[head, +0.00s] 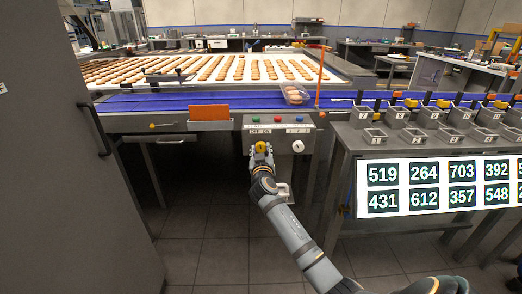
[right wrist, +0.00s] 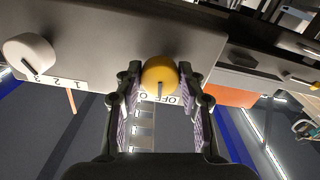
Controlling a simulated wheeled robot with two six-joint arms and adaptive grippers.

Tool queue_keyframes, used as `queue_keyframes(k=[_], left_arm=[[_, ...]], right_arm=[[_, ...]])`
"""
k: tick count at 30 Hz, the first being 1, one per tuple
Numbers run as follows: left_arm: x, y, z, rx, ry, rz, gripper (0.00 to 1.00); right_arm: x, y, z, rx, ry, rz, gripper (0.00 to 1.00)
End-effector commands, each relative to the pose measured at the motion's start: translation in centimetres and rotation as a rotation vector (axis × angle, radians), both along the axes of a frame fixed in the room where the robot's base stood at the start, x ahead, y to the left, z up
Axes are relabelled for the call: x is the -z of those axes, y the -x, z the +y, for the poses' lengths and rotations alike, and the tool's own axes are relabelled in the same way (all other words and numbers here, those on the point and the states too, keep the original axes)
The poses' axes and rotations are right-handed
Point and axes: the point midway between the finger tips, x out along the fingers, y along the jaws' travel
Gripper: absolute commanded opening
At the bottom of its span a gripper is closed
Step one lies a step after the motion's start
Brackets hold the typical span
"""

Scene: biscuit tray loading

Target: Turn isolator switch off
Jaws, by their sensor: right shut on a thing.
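The isolator switch is a round yellow knob (head: 261,146) on the grey control panel (head: 279,130) at the front of the conveyor. A label with OFF and ON sits above it. My right gripper (head: 261,152) reaches up to the knob from below and is shut on it. In the right wrist view the yellow knob (right wrist: 160,73) sits between the two fingers of the gripper (right wrist: 159,80), with a dark pointer mark on its face. The OFF label beside it is partly hidden by a finger. I cannot tell for sure which position the pointer marks. My left gripper is not in view.
A white numbered knob (head: 298,146) is just right of the switch, with coloured buttons above. A blue conveyor (head: 200,102) runs behind, with a clear tray of biscuits (head: 294,95). A bench with a number display (head: 440,185) stands right; a grey cabinet (head: 60,170) left.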

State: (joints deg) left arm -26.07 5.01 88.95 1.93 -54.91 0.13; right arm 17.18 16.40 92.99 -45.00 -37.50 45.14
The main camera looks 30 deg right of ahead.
Motion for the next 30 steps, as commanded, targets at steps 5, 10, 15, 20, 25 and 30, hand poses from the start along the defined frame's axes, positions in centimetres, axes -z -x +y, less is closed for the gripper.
queue_keyframes(k=[5,10,15,20,25,30], left_arm=[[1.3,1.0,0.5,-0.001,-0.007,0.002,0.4],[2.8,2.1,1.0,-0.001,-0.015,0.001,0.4],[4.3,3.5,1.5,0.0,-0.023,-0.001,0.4],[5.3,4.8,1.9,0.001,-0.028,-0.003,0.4],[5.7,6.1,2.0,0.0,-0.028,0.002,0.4],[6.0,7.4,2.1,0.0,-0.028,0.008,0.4]], right_arm=[[-0.1,0.0,0.0,-0.001,0.134,0.085,0.07],[-0.2,0.0,0.0,0.0,0.274,0.171,0.07],[-0.2,0.0,-0.1,-0.001,0.412,0.254,0.07],[-0.2,0.1,-0.1,-0.001,0.541,0.334,0.07],[-0.2,0.1,-0.1,-0.001,0.678,0.419,0.07],[-0.3,0.1,-0.1,-0.002,0.815,0.502,0.07]])
